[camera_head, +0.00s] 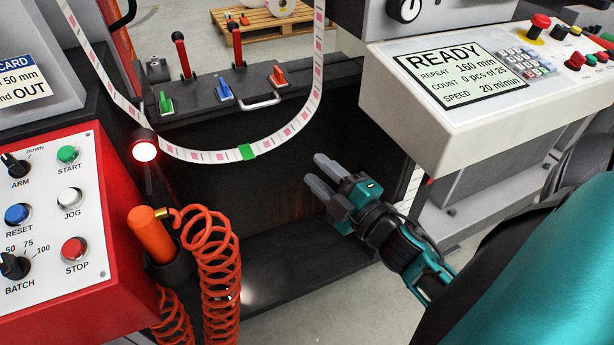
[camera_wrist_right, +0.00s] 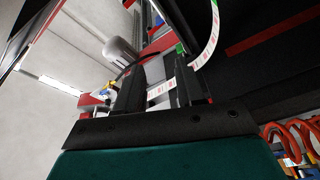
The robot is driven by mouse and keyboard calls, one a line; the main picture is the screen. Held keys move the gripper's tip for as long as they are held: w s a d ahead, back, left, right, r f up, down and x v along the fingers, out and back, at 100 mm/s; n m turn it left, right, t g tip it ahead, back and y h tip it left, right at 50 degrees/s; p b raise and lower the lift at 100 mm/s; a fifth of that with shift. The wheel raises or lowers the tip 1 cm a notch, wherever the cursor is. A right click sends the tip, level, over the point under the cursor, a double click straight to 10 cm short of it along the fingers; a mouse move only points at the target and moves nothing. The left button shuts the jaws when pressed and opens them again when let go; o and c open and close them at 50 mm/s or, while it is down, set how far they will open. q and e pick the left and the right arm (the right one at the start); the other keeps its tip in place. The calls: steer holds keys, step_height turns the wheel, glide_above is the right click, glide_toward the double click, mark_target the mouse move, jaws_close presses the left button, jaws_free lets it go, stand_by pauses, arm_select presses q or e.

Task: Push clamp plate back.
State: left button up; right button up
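I cannot single out a clamp plate for certain. My right gripper (camera_head: 313,169) is open and empty. My left gripper is not in view.
A label web (camera_head: 205,157) with a green mark hangs in a loop before the bench. A red control box (camera_head: 125,230) and a coiled orange hose (camera_head: 212,260) stand at left. A console with a READY screen (camera_head: 470,75) juts out at right.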

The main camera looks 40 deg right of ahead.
mark_target(93, 344)
arm_select(q)
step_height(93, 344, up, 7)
steer(key=p, duration=0.5)
steer(key=shift+p, duration=0.4)
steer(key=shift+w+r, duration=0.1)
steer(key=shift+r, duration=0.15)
arm_select(e)
steer(key=shift+s+a+f+m+g+h, duration=0.1)
steer(key=shift+s+a+f+m+g, duration=0.2)
steer(key=shift+a+m+g, duration=0.65)
steer(key=shift+s+a+f+m+g+h, duration=0.1)
steer(key=shift+s+a+f+m+g, duration=0.15)
steer(key=shift+a+m, duration=0.8)
steer(key=shift+s+a+f+m+g+h, duration=0.1)
steer(key=shift+s+a+f+m+g, duration=0.35)
steer(key=shift+m, duration=1.05)
steer(key=shift+w+r, duration=0.15)
